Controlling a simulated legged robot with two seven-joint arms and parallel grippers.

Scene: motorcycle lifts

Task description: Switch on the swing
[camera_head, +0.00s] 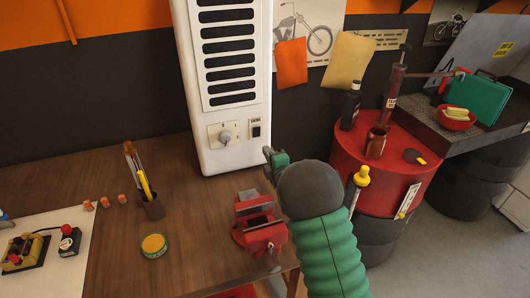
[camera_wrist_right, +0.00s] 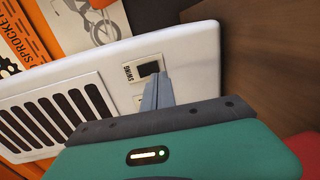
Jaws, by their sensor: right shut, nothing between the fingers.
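A white heater-like unit (camera_head: 228,80) with dark vent slots stands against the back wall; its face also shows tilted in the right wrist view (camera_wrist_right: 110,60). A small black rocker switch (camera_head: 256,129) is at its lower right, beside a round knob (camera_head: 225,136). In the right wrist view the switch (camera_wrist_right: 149,68) has the label "SWING". My right gripper (camera_head: 268,152) is shut and empty, just below the switch in the head view. In the right wrist view its fingertips (camera_wrist_right: 156,79) overlap the switch's edge; I cannot tell whether they touch. My left gripper is not in view.
A pen cup (camera_head: 152,205) and a green-yellow tin (camera_head: 154,245) are to the left. A red drum (camera_head: 385,165) with a bottle (camera_head: 350,105) is at the right.

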